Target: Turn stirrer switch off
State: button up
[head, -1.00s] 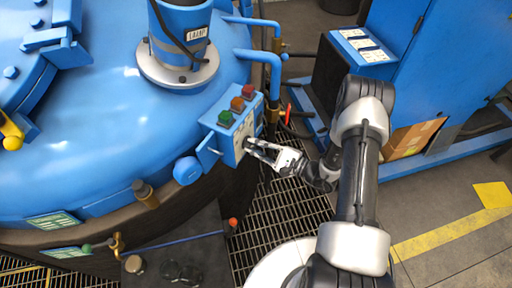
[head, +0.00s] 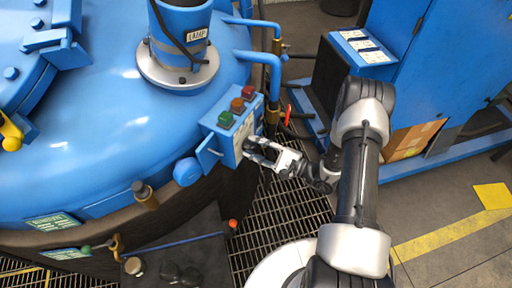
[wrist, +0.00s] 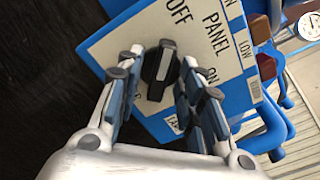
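The stirrer switch looks to be a black round knob (wrist: 160,68) with a pale pointer bar, on a white label plate (wrist: 205,45) in the wrist view. The plate reads OFF, PANEL and ON. The bar runs nearly up and down in the picture; I cannot tell which word it marks. My gripper (wrist: 158,75) is open, one finger on each side of the knob, with gaps showing. In the head view my gripper (head: 256,151) is at the front of the blue control box (head: 226,140); the knob is too small to make out there.
Green (head: 225,119), orange (head: 237,105) and red (head: 248,92) buttons sit on top of the box. Blue pipes (head: 270,60) and a red valve handle (head: 288,115) are close behind my gripper. Floor grating (head: 280,220) lies below.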

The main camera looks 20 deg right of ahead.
jog(key=v, duration=1.2)
dwell(0.4)
jog(key=s+a+r+n+g+h, duration=0.1)
jog(key=s+a+r+n+g, duration=0.3)
jog(key=a+r+n+g, duration=0.4)
jog(key=s+a+r+n+g+h, duration=0.1)
jog(key=s+a+r+n+g, duration=0.35)
jog(key=r, duration=0.55)
jog(key=s+d+r+n+t+h, duration=0.3)
jog(key=s+r+n+t+h, duration=0.1)
jog(key=s+r+h, duration=0.6)
jog(key=shift+d+r+n+h, duration=0.3)
jog(key=shift+r+n+h, duration=0.05)
jog(key=shift+n+h, duration=0.2)
jog(key=shift+t, duration=0.25)
